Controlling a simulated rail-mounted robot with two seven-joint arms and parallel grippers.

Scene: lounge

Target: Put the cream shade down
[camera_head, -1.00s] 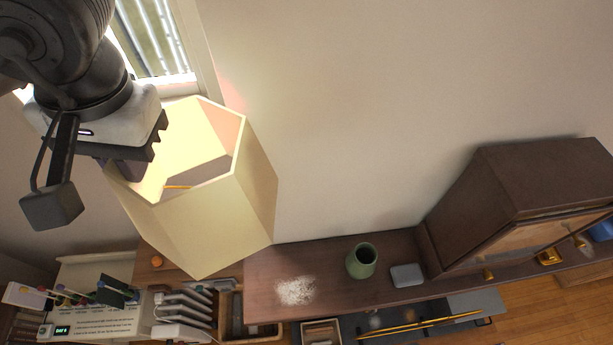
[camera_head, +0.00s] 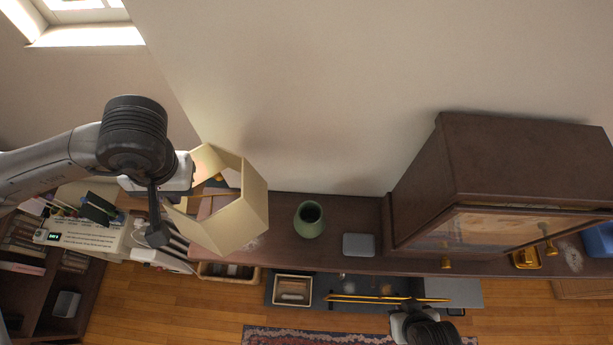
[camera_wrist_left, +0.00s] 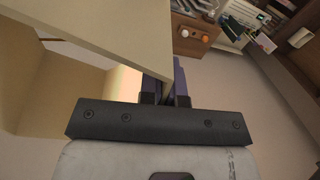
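The cream shade (camera_head: 245,212) is a hollow, open, many-sided shell, tilted, in the left half of the head view. My left gripper (camera_head: 192,188) is shut on its wall at the left side. In the left wrist view the shade's wall (camera_wrist_left: 105,30) runs in between the fingers of the left gripper (camera_wrist_left: 166,82). The shade shows in front of the left part of the brown shelf top (camera_head: 345,205); I cannot tell if it touches it. The dark end of my right arm (camera_head: 430,328) shows at the bottom edge; its fingertips are not clear.
A green vase (camera_head: 309,221) and a grey box (camera_head: 358,245) stand on the shelf top right of the shade. A dark brown cabinet (camera_head: 510,165) stands further right. White powder (camera_head: 252,243) lies partly behind the shade. A bare strip lies between vase and shade.

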